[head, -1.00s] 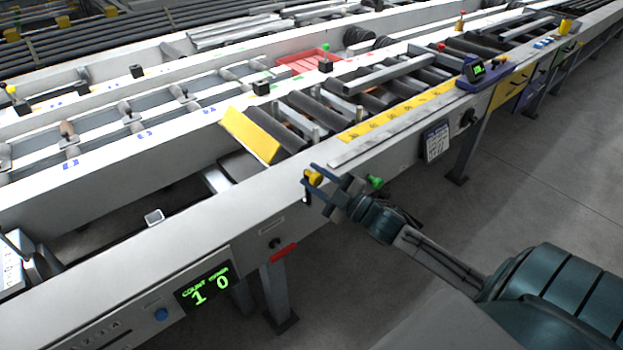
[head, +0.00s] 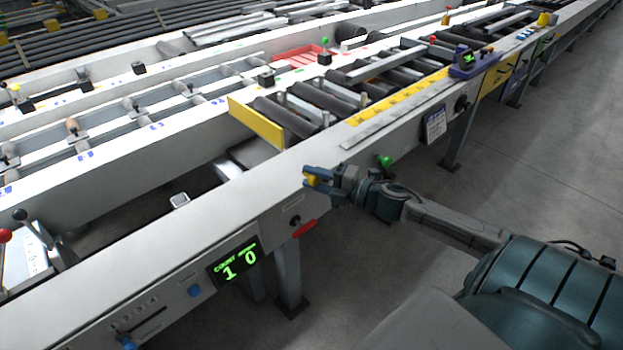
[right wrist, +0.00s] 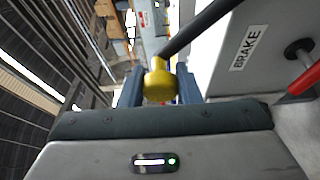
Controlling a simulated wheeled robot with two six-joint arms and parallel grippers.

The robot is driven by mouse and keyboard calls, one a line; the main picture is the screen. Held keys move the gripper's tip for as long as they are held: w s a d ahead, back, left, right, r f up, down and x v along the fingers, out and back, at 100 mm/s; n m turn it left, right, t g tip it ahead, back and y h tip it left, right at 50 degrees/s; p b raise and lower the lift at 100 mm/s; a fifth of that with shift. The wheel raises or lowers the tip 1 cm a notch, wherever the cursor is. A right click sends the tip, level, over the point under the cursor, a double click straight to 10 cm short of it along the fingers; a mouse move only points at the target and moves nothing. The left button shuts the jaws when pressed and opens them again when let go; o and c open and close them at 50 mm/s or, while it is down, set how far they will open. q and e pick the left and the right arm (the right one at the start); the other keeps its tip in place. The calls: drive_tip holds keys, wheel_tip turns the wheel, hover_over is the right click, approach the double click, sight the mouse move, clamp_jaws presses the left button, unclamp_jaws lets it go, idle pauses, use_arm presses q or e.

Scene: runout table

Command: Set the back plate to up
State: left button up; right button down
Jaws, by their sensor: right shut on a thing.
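The yellow back plate (head: 255,122) stands at the near end of the dark rollers, and it looks upright or nearly so. My right gripper (head: 311,177) is at the front face of the white table, shut on a yellow knob (head: 311,182). In the right wrist view the yellow knob (right wrist: 160,86) sits between the blue fingers of the gripper (right wrist: 160,78), at the end of a dark lever rod (right wrist: 202,27). My left gripper is not in view.
A green knob (head: 384,160) is just beyond my right gripper. A red handle (head: 305,228) is below it; in the right wrist view a "BRAKE" label (right wrist: 248,47) is near a red handle (right wrist: 306,78). A green-lit count display (head: 234,262) is lower left. The floor at right is clear.

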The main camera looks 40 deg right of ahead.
drive_tip(key=shift+a+f, duration=0.1)
drive_tip(key=shift+f, duration=0.05)
drive_tip(key=shift+s, duration=0.1)
drive_tip(key=c, duration=1.1)
unclamp_jaws()
